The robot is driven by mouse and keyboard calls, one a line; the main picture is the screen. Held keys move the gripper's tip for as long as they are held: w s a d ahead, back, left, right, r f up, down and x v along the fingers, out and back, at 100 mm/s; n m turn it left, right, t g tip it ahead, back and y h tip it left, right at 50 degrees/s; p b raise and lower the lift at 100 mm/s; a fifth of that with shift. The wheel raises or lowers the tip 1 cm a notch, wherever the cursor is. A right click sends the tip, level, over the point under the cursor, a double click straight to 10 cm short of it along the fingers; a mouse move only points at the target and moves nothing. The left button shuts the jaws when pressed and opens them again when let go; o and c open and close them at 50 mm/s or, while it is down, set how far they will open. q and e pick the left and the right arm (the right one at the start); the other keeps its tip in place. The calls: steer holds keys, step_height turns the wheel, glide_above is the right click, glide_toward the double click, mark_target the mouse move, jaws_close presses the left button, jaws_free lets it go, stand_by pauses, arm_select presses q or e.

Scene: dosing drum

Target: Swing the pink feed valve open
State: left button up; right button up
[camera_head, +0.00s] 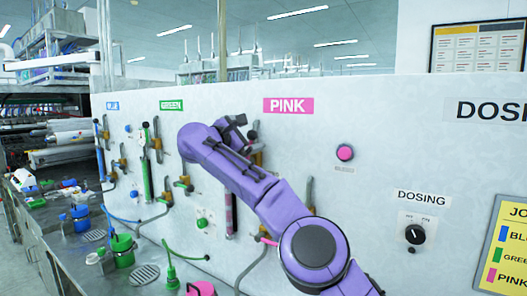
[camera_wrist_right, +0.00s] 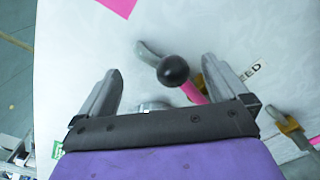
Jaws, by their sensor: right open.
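The pink feed valve shows in the right wrist view as a lever with a black ball knob (camera_wrist_right: 173,71) and a pink sleeve (camera_wrist_right: 192,93). My right gripper (camera_wrist_right: 162,69) is open, its fingers on either side of the knob and apart from it. In the head view my right gripper (camera_head: 238,126) is at the wall panel, below and left of the PINK sign (camera_head: 288,105). My purple arm hides most of the valve there; a dark knob (camera_head: 253,135) shows beside the gripper. My left gripper is not in view.
Green and blue feed lines with valves stand left on the panel (camera_head: 375,125). A pink BLEED button (camera_head: 344,152) and a DOSING dial (camera_head: 415,235) are to the right. A green bucket (camera_head: 122,250) stands on the bench at left.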

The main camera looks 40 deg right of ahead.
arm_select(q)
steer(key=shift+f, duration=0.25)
arm_select(e)
steer(key=shift+s, duration=0.1)
steer(key=shift+f, duration=0.1)
arm_select(q)
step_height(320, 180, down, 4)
steer(key=b, duration=0.4)
arm_select(e)
steer(key=v, duration=0.9)
